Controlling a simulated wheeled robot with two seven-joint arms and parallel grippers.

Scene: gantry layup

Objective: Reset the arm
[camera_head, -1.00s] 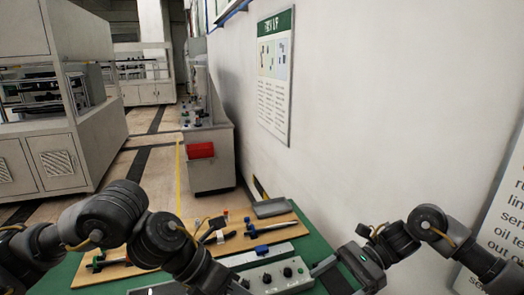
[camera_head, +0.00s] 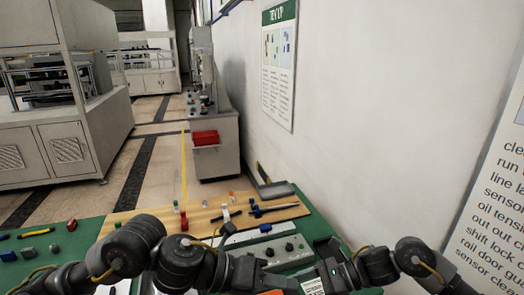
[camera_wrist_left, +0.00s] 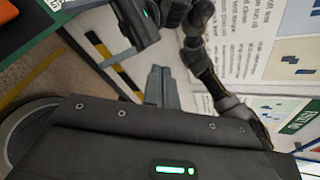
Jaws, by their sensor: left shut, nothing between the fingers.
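My left arm (camera_head: 175,262) reaches in from the left, low over the near part of the green table (camera_head: 92,232). Its gripper end is hard to make out in the head view. In the left wrist view my left gripper (camera_wrist_left: 160,74) has its grey fingers together with nothing between them. My right arm (camera_head: 412,258) comes in from the right. The green-lit body of its gripper (camera_head: 333,268) is low at the table's right side. Its fingertips are not clear enough to judge the jaws.
A wooden board (camera_head: 150,214) with several small tools lies on the table. A grey control box (camera_head: 272,251) with knobs stands close by my arms. A grey tray (camera_head: 276,190) lies at the back, near the white wall (camera_head: 400,120). A red bin (camera_head: 205,138) hangs on a cabinet beyond.

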